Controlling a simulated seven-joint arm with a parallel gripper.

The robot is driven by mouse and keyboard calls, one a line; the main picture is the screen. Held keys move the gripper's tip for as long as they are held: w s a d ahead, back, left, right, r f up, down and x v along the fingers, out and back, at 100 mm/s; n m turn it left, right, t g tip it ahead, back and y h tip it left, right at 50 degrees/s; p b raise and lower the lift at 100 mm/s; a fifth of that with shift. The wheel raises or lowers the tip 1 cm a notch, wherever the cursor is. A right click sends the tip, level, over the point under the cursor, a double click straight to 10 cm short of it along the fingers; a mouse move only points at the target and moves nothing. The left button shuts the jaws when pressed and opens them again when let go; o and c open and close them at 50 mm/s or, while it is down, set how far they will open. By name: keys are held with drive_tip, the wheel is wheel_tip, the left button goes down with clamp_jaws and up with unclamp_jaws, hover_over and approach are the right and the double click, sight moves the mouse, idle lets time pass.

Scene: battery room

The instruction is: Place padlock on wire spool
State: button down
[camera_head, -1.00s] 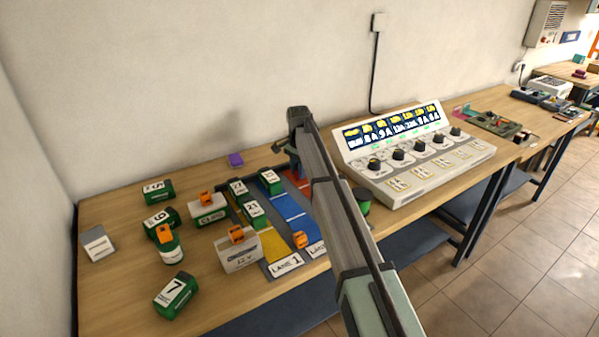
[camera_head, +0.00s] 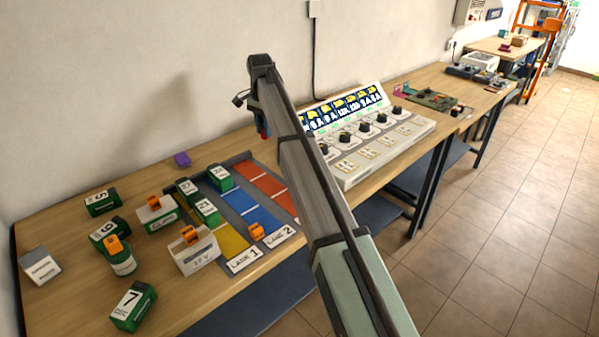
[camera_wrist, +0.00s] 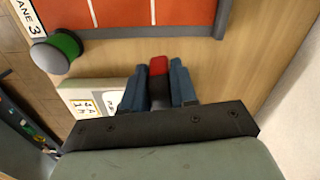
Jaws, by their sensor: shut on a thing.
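My gripper (camera_head: 262,124) is shut on a small red and dark thing, apparently the padlock (camera_wrist: 158,67), and holds it above the bench to the right of the red lane. In the wrist view the padlock's red end shows between the two blue fingers of my gripper (camera_wrist: 159,78); the rest is mostly hidden. The wire spool (camera_wrist: 64,46), green with a grey round end, stands on the bench by the lane 3 sign in the wrist view. It is to the left of the fingers and apart from them. In the head view my arm hides the spool.
The lane tray (camera_head: 275,163) with yellow, blue and red lanes lies left of my arm. Several green batteries (camera_head: 133,306) and white boxes (camera_head: 195,253) stand left of it. A white control panel (camera_head: 385,150) with knobs stands right of my gripper.

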drive_tip(key=s+d+r+m, duration=0.1)
drive_tip(key=s+d+r, duration=0.2)
drive_tip(key=s+d, duration=0.3)
drive_tip(key=s+d+r, duration=0.3)
drive_tip(key=d, duration=0.5)
drive_tip(key=s+d+f, duration=0.1)
drive_tip(key=s, duration=0.4)
drive_tip(key=shift+m, duration=0.5)
drive_tip(key=shift+d+f, duration=0.1)
drive_tip(key=shift+f, duration=4.8)
drive_tip(key=shift+f, duration=0.45)
drive_tip(key=c, duration=0.9)
unclamp_jaws()
wheel_tip(320, 180, up, 13)
